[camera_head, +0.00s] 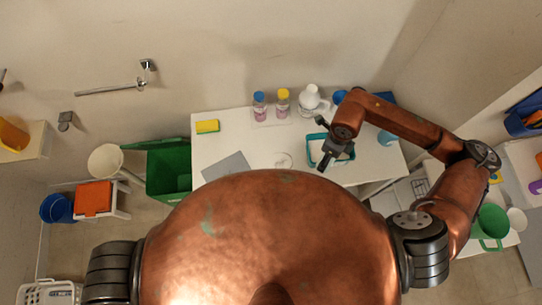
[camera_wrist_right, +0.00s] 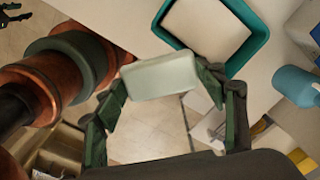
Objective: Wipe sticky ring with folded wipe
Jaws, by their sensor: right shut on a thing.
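A faint pale ring (camera_head: 284,160), seemingly the sticky ring, marks the white tabletop near the middle. My right gripper (camera_head: 328,158) is over the table to the right of the ring, at the front of a teal tray (camera_head: 312,150). In the right wrist view my right gripper (camera_wrist_right: 163,78) is shut on a pale, block-like folded wipe (camera_wrist_right: 160,75), gripped by its two ends. The wipe is clear of the tabletop edge in that view; its height cannot be told.
Bottles with blue (camera_head: 259,105) and yellow caps (camera_head: 283,103) and a white jug (camera_head: 311,100) stand at the back. A yellow sponge (camera_head: 207,127) and grey sheet (camera_head: 226,166) lie left of the ring. A green bin (camera_head: 168,170) stands beside the table.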

